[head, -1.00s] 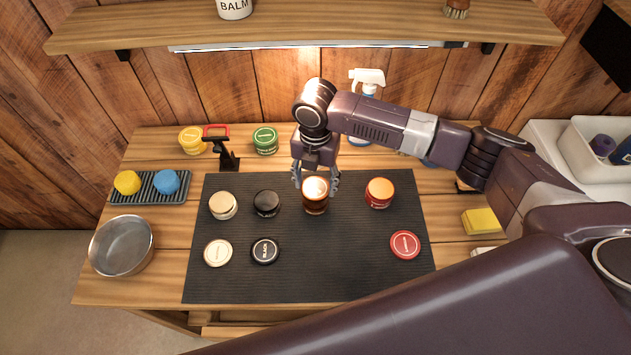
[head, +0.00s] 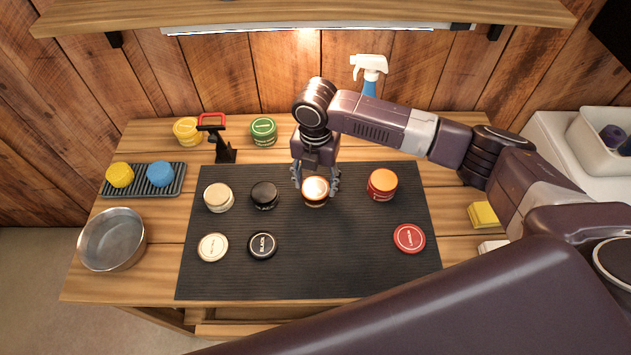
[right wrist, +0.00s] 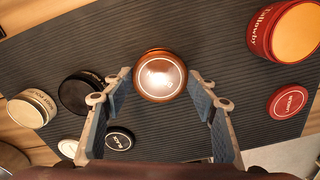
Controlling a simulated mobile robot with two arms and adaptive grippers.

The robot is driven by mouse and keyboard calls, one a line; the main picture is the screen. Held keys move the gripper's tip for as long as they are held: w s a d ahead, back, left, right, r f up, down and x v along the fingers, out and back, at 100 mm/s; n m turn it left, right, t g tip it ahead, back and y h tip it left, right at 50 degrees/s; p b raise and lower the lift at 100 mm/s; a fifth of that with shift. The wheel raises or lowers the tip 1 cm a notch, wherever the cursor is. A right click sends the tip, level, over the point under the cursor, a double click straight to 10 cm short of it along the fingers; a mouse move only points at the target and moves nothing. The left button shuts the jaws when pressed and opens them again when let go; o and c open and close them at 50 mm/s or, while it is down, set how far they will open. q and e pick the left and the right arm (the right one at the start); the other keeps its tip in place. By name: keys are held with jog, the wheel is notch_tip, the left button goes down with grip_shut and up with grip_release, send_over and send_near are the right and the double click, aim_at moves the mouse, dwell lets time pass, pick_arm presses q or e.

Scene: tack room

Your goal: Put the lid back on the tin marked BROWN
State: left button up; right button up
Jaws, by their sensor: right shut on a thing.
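The brown tin (head: 316,203) stands upright on the dark ribbed mat, back of its middle. Its round brown lid (head: 315,186) is right on top of it, with a bright glare on its face. The lid also shows from above in the right wrist view (right wrist: 160,75), hiding most of the tin. My right gripper (head: 316,184) points down with one finger on each side of the lid and is shut on it. I cannot tell whether the lid is fully seated. My left gripper is not in view.
Open cream (head: 218,198), black (head: 265,195) and red (head: 382,185) tins stand on the mat (head: 330,270). Cream (head: 212,247), black (head: 262,245) and red (head: 409,238) lids lie in front. A metal bowl (head: 112,240) is left; a spray bottle (head: 369,75) stands behind.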

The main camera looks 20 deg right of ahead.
jog(key=o, duration=0.8)
jog(key=shift+o, duration=0.2)
jog(key=shift+r, duration=0.1)
notch_tip(320, 180, up, 12)
